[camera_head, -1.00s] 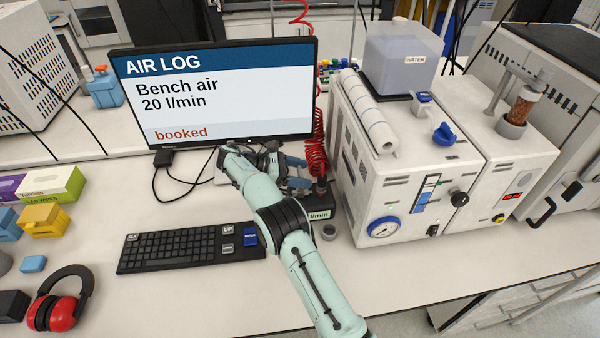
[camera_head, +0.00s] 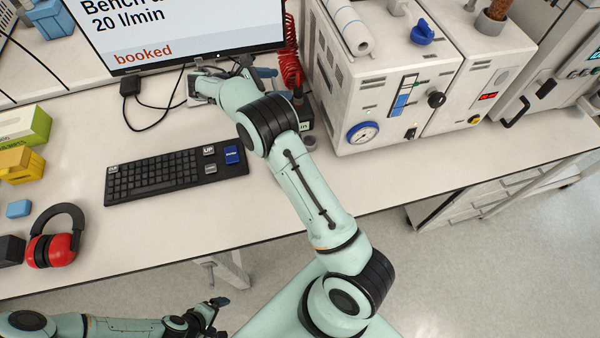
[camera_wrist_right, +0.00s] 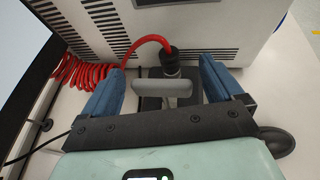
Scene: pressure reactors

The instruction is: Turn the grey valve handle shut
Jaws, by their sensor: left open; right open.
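The grey valve handle (camera_wrist_right: 162,88) shows in the right wrist view as a short bar lying crosswise in the picture. It sits in front of a dark fitting (camera_wrist_right: 171,62) with a red hose on top. My right gripper (camera_wrist_right: 160,72) is open, with one blue finger on either side of the handle and gaps to both. In the head view my right gripper (camera_head: 271,80) is below the monitor, beside the white machine, and my own arm hides the handle. My left gripper (camera_head: 216,312) is low at the left, off the bench's front edge, away from the valve.
The white machine (camera_head: 352,95) with a gauge stands right of the valve. A coiled red hose (camera_head: 291,62) hangs behind it. The monitor (camera_head: 190,30) stands behind, the keyboard (camera_head: 165,172) in front. Red earmuffs (camera_head: 55,245) lie at left. The bench front is mostly clear.

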